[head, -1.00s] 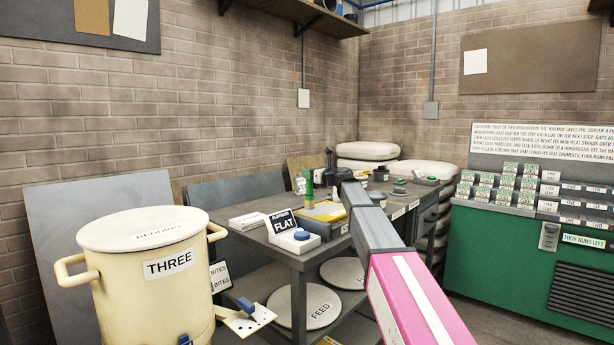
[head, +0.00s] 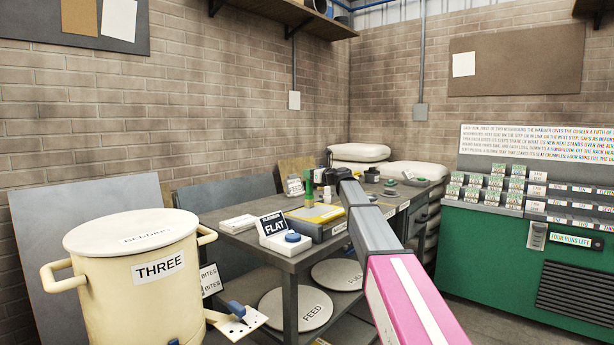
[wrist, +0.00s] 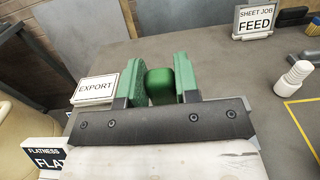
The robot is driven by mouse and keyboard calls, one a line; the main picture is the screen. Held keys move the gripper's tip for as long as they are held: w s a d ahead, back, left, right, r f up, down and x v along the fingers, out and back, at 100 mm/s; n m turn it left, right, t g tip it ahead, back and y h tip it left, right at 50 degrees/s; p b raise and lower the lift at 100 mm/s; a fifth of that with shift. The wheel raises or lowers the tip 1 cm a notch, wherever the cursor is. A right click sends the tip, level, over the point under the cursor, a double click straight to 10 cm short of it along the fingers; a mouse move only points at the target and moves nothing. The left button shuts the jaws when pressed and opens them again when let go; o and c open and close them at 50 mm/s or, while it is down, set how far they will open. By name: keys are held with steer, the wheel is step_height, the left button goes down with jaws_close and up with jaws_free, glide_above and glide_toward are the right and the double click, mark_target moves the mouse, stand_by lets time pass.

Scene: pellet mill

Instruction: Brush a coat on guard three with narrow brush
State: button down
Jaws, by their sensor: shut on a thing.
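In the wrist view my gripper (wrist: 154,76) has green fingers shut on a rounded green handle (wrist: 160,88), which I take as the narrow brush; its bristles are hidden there. In the head view an upright green piece (head: 309,188) shows at my arm's end, above the bench. The cream bin labelled THREE (head: 130,290) stands at the left, apart from my gripper. A pale plate with holes and a blue knob (head: 245,322) sticks out at its right side. I cannot tell whether this is guard three.
The wrist view shows an EXPORT card (wrist: 95,90) and a FEED sign (wrist: 255,20). A green cabinet (head: 490,260) stands at the right.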

steer(key=w+d, duration=0.4)
steer(key=w, duration=0.1)
steer(key=shift+w, duration=0.25)
stand_by(0.5)
steer(key=shift+d, duration=0.1)
stand_by(0.3)
steer(key=s+a, duration=0.7)
steer(key=s, duration=0.3)
steer(key=shift+a, duration=0.4)
stand_by(1.0)
steer(key=s, duration=0.7)
steer(key=shift+a, duration=0.2)
stand_by(0.8)
stand_by(0.3)
